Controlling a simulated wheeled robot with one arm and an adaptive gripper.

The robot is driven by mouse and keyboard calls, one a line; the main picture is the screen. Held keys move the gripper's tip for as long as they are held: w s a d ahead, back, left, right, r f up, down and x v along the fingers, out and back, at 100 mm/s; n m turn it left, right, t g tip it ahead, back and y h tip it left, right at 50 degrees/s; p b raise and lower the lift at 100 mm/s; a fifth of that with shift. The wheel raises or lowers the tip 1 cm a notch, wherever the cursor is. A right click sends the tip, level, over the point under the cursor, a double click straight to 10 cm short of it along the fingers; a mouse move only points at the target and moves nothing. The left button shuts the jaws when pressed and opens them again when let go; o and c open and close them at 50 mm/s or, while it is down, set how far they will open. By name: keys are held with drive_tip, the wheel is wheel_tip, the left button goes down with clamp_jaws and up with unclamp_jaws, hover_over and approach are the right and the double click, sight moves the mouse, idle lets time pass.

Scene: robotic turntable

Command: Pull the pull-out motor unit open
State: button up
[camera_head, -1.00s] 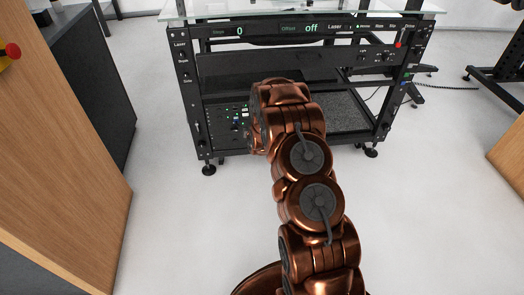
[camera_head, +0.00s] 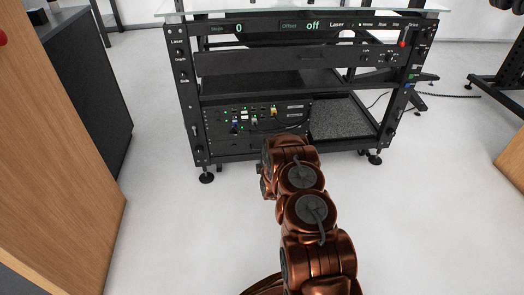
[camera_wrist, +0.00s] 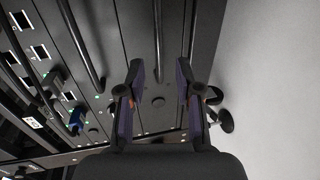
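The black rack frame holds a panel with sockets, cables and small green lights (camera_head: 255,118) at its lower left. This looks like the front of the pull-out motor unit, though no label is legible. It also shows at the left of the wrist view (camera_wrist: 45,60), with dark bars standing out from its surface. My gripper (camera_wrist: 160,70) is open, its two fingers apart and pointing at the dark front. A thin dark bar (camera_wrist: 158,35) shows between and beyond the fingertips; I cannot tell whether they touch it. In the head view my wrist hides the gripper.
A grey textured shelf (camera_head: 340,117) lies right of the panel. A display bar (camera_head: 290,27) and a glass top are above. A wooden cabinet (camera_head: 50,170) stands at the left. The white floor (camera_head: 190,235) around my arm is clear.

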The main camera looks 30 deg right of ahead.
drive_tip(key=shift+b+x, duration=1)
drive_tip(key=shift+x, duration=2.15)
drive_tip(key=shift+r, duration=0.15)
clamp_jaws()
